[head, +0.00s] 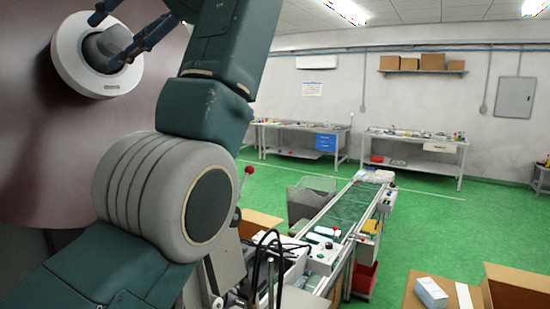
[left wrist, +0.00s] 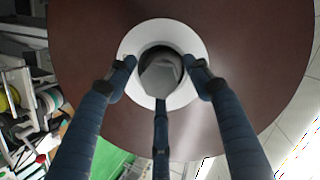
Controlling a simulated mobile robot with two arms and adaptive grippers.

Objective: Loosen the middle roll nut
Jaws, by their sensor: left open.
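A large brown roll (head: 30,130) fills the left of the head view, with a white ring (head: 70,60) at its centre. A grey nut (head: 94,50) sits inside the ring. It also shows in the left wrist view (left wrist: 160,75), with a flat faceted face, centred in the ring. My left gripper (head: 108,42) is open, its dark blue fingers reaching over the nut. In the left wrist view two fingertips lie at the ring's left and right and the third below the nut; contact is unclear. Only one roll shows. My right gripper is out of view.
A green conveyor (head: 340,215) runs away from me, with a small control box (head: 322,260) at its near end. A white carton (head: 431,292) and open cardboard boxes (head: 515,285) stand at lower right. Benches (head: 415,142) line the far wall. The green floor between is mostly free.

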